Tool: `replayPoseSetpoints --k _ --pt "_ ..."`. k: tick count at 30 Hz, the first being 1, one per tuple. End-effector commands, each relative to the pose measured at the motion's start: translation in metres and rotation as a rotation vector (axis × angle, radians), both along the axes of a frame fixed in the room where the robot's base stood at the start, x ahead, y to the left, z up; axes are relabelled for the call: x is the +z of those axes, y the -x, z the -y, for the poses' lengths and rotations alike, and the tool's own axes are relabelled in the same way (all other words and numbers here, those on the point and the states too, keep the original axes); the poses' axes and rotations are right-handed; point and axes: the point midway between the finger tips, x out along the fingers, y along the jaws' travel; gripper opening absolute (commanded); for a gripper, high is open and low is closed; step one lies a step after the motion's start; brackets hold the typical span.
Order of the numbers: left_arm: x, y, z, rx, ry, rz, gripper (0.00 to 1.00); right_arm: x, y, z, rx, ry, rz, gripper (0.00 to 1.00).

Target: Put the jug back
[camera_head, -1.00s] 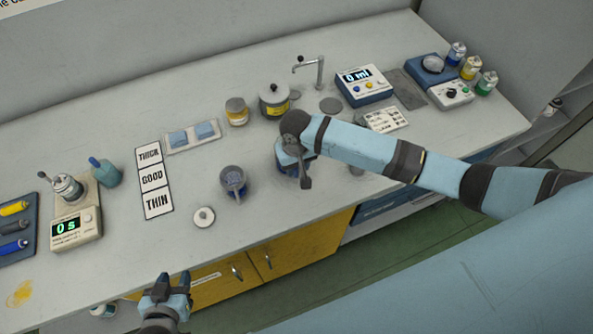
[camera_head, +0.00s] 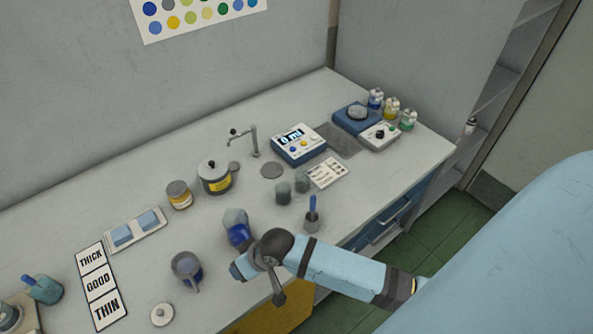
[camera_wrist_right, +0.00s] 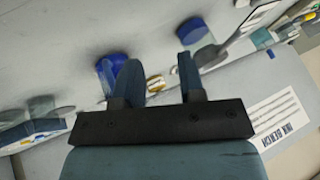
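A clear container with blue in its lower part (camera_head: 236,227), possibly the jug, stands on the bench. To its lower left is a grey pot with a handle and blue contents (camera_head: 186,268); I cannot tell for certain which is the jug. My right gripper (camera_head: 240,270) is at the front of the bench, just in front of the clear container and right of the pot. In the right wrist view its two fingers (camera_wrist_right: 160,75) are apart with nothing held between them. A blue container (camera_wrist_right: 112,70) shows beyond the left finger. My left gripper is out of view.
A tap (camera_head: 252,142), a lidded pot (camera_head: 214,177) and a yellow-labelled jar (camera_head: 179,195) stand behind. A meter reading 0 ml (camera_head: 298,144) is further right. A small cup with a blue-handled tool (camera_head: 312,215) is near my right arm. A round white lid (camera_head: 162,315) lies in front.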

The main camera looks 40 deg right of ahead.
Motion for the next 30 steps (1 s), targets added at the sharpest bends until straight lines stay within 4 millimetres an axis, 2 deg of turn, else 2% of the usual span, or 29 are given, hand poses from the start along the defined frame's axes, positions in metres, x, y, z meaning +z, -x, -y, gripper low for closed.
replayPoseSetpoints --k 1,6,13,18,30 --pt "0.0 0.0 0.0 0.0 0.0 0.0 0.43 -0.009 0.016 0.003 -0.012 -0.018 0.051 0.37" --pt "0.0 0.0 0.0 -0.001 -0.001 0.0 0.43 -0.021 0.055 0.03 -0.046 0.009 0.28 0.37" --pt "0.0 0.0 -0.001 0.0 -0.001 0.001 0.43 -0.024 0.103 0.07 -0.061 0.134 0.486 0.37" --pt "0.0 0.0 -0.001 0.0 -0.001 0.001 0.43 -0.023 0.115 0.081 -0.058 0.178 0.537 0.37" --pt "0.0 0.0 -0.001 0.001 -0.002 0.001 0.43 -0.023 0.115 0.081 -0.057 0.178 0.54 0.37"
